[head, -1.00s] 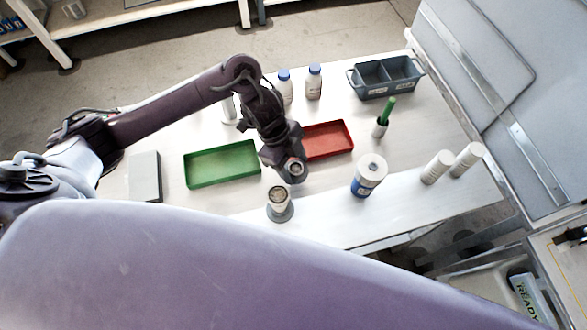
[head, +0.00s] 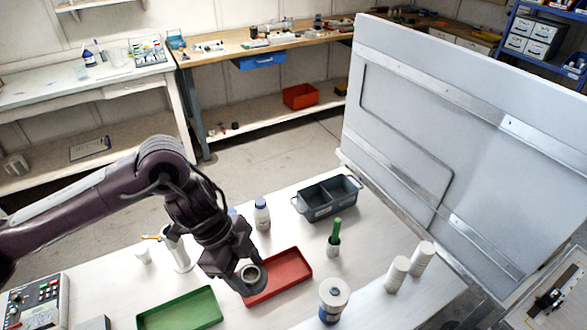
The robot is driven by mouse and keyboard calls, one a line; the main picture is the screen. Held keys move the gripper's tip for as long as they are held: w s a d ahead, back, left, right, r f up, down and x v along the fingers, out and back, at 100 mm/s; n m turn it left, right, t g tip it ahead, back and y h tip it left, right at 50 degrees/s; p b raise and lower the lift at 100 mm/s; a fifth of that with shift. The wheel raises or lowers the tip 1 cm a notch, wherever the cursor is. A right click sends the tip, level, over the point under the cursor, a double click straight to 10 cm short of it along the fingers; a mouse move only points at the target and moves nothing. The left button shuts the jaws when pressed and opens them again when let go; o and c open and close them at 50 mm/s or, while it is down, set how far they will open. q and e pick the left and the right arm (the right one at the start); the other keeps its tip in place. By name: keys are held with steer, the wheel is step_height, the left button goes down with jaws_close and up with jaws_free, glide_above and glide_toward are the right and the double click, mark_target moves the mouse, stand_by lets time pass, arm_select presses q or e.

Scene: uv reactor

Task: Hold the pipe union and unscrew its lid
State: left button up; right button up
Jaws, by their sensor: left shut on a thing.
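My left gripper (head: 243,279) is shut on a small round metal piece, which looks like the pipe union (head: 251,273). Its pale ring-shaped end faces up between the fingers. The gripper points down in front of the red tray, and I cannot tell how high the piece is above the table. The picture is too small to tell the lid apart from the body. My right gripper is not in view.
A green tray (head: 181,310) and a red tray (head: 291,270) flank the gripper. A blue-and-white canister (head: 333,301), white cylinders (head: 397,274), a green-topped holder (head: 334,243) and a grey two-part bin (head: 322,212) stand to the right. A large grey panel (head: 430,140) rises behind them.

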arm_select(q)
steer(key=shift+w+a+f+n+t+b, duration=0.15)
steer(key=shift+a+f+n+t+b, duration=0.15)
steer(key=shift+n, duration=0.2)
steer(key=w+a+f+n+t+y+b, duration=0.1)
steer(key=w+a+n+t+y+b, duration=0.3)
steer(key=n, duration=1.4)
steer(key=w+a+b, duration=0.2)
steer(key=shift+f+n+t+y+b, duration=0.15)
steer(key=shift+n+t+y+b, duration=0.15)
steer(key=shift+n+t+b, duration=0.1)
